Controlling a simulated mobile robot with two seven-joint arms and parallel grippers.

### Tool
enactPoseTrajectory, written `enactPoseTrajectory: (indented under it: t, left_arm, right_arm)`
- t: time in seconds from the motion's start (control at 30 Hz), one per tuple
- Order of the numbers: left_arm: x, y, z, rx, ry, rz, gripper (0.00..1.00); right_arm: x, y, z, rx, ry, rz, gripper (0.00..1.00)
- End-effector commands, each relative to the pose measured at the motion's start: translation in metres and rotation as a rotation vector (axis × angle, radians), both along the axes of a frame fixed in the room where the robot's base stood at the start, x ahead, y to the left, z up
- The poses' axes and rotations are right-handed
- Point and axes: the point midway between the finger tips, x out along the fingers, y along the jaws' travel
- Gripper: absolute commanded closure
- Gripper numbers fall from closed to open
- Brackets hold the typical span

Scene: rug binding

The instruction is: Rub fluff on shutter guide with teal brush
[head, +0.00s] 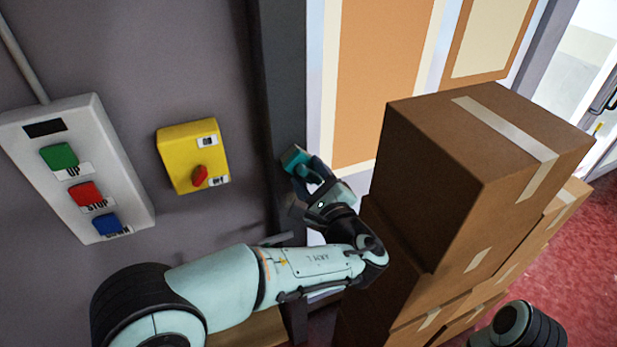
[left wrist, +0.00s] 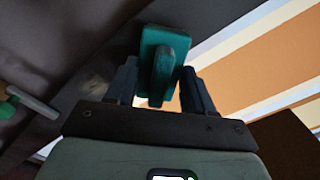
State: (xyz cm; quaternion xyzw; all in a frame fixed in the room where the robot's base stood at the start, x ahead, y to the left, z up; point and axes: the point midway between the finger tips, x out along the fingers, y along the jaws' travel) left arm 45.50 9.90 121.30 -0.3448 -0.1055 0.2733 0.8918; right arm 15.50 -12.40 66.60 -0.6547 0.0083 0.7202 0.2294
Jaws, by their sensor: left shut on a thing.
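The teal brush (head: 294,157) is in my left gripper (head: 310,173), against or very close to the dark shutter guide (head: 283,90). In the left wrist view the brush (left wrist: 165,52) shows its teal back and handle between the two fingers of my left gripper (left wrist: 160,88), which is shut on the handle. The shutter guide is the dark upright post beside the orange and white shutter. I cannot make out any fluff on it; the brush and gripper cover part of the guide. Of my right arm only a rounded dark part shows at the bottom right; its gripper is out of view.
Stacked cardboard boxes (head: 430,190) stand close to the right of my left gripper. On the grey wall to the left are a yellow switch box (head: 180,145) and a white control panel (head: 125,190) with green, red and blue buttons. Red floor (head: 560,270) lies at the right.

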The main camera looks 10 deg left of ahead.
Motion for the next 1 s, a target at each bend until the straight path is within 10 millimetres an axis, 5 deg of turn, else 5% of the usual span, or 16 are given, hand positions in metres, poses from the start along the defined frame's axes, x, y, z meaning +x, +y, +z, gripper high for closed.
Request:
enactPoseTrajectory:
  t: [0.17, 1.0]
  left_arm:
    - [0.0, -0.001, 0.017, -0.001, -0.007, -0.001, 0.72]
    - [-0.025, 0.031, 0.015, 0.0, -0.003, -0.001, 0.72]
  right_arm:
    - [0.012, 0.0, 0.011, 0.0, -0.013, 0.0, 0.57]
    - [-0.011, 0.0, -0.011, 0.0, 0.012, 0.0, 0.57]
